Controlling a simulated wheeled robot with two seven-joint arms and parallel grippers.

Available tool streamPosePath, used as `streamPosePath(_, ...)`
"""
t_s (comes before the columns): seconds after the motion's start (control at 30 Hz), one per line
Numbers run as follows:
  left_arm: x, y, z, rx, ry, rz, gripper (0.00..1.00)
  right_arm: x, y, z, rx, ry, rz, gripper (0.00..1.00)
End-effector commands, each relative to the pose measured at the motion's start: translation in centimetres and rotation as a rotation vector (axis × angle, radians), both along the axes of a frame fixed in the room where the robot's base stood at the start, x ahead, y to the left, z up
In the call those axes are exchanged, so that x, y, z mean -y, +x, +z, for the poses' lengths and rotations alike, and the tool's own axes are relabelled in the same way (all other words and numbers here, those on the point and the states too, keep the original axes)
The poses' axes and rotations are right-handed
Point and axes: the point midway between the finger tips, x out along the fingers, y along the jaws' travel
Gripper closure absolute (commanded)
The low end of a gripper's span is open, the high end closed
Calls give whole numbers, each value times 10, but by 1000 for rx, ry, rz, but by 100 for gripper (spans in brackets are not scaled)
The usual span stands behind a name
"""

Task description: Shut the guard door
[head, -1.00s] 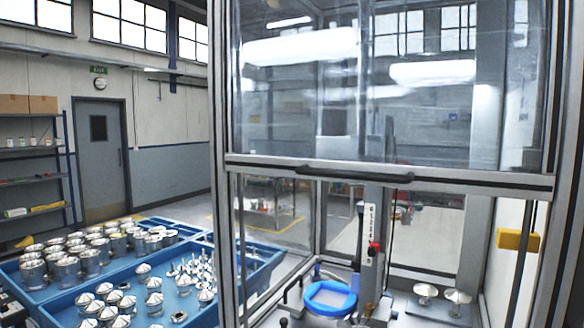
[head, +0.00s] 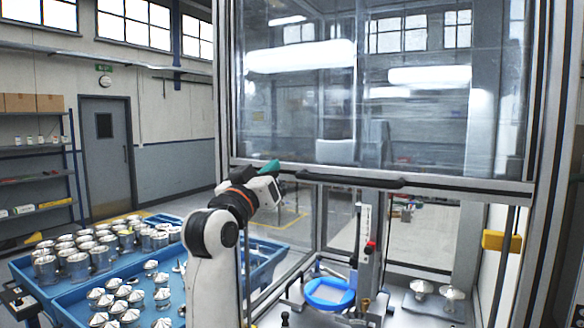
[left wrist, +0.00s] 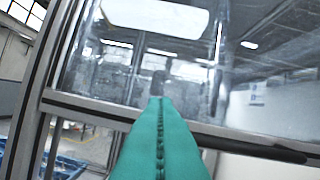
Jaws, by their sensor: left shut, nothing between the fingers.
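The guard door is a clear panel (head: 420,120) in a metal frame, raised, with an open gap under its lower rail. A black handle (head: 350,179) runs along that rail, and it also shows in the left wrist view (left wrist: 250,147). My left gripper (head: 271,166) has teal fingers, shut and empty, near the left part of the rail, left of the handle. In the left wrist view its closed fingers (left wrist: 160,103) point up toward the panel. I cannot tell whether they touch it. My right gripper is not in view.
Inside the enclosure are a blue ring (head: 330,293), an upright fixture with a red knob (head: 371,246) and silver parts (head: 437,291). A yellow block (head: 501,241) is on the right. Blue trays (head: 75,303) of metal parts stand at left.

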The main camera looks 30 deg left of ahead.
Motion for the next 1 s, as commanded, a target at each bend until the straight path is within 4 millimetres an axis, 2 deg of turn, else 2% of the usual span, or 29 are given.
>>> streamPosePath(0.03, 0, 9, 7, -4, -2, -3, 100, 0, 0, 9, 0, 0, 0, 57)
streamPosePath(0.33, -2, 70, 30, -6, -2, -3, 100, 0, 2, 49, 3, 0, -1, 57)
streamPosePath(0.4, -2, 83, 34, -6, -1, -3, 100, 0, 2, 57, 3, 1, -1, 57)
streamPosePath(0.43, -1, 86, 29, -8, -3, -3, 100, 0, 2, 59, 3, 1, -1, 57)
streamPosePath(0.53, 2, 83, 10, -8, 0, -1, 100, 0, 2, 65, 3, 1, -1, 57)
streamPosePath(0.7, 5, 83, -6, -3, 0, -1, 100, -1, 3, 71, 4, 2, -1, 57)
streamPosePath(1.0, 6, 82, -12, -2, 0, 1, 100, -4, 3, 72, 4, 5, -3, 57)
